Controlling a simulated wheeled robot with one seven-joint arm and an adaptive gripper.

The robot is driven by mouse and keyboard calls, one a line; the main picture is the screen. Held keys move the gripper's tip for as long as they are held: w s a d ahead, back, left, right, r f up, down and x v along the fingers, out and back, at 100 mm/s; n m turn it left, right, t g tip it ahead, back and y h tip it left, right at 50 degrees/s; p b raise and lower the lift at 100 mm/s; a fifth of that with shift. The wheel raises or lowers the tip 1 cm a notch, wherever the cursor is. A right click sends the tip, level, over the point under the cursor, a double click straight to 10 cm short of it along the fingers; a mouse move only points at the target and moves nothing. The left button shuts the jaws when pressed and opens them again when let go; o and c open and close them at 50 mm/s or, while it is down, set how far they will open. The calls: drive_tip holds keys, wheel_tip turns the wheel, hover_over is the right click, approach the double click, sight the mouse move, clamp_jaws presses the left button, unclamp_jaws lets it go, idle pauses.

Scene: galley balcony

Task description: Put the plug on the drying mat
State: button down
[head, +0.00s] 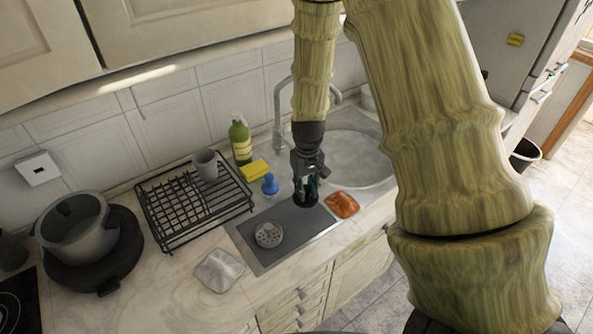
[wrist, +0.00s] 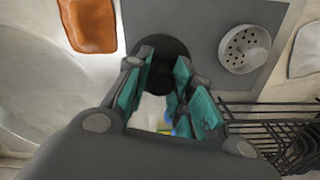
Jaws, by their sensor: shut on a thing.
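The dark grey drying mat (head: 290,222) lies on the counter in front of the sink and fills the upper middle of the wrist view (wrist: 205,60). My gripper (head: 307,182) points down over the mat's far right end. In the wrist view its teal-padded fingers (wrist: 165,75) close on a black round plug (wrist: 168,62). The plug also shows as a dark shape below the fingers in the head view (head: 304,197). It is over the mat; I cannot tell whether it touches it. The fingers partly hide the plug.
A perforated strainer (head: 269,234) sits on the mat. An orange cloth (head: 342,204) lies to its right, a blue-topped item (head: 270,184) and yellow sponge (head: 254,170) behind. A black dish rack (head: 170,226) stands left, the sink basin (head: 360,160) right.

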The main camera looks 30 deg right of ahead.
sight(306, 196)
drive_tip(key=shift+s+f+b, duration=0.15)
drive_tip(key=shift+f+b, duration=0.25)
drive_tip(key=shift+b, duration=0.15)
drive_tip(key=f+b, duration=0.2)
drive_tip(key=shift+w+a+f, duration=0.1)
drive_tip(key=shift+w+f, duration=0.1)
drive_tip(key=shift+f, duration=0.15)
drive_tip(key=shift+s+f+b, duration=0.15)
drive_tip(key=shift+f+b, duration=0.25)
drive_tip(key=shift+f, duration=0.8)
drive_tip(key=shift+f+b, duration=0.4)
drive_tip(key=c, duration=1.1)
unclamp_jaws()
drive_tip(key=shift+c, duration=0.2)
drive_tip(key=shift+r, duration=0.2)
drive_tip(key=shift+r+p, duration=1.4)
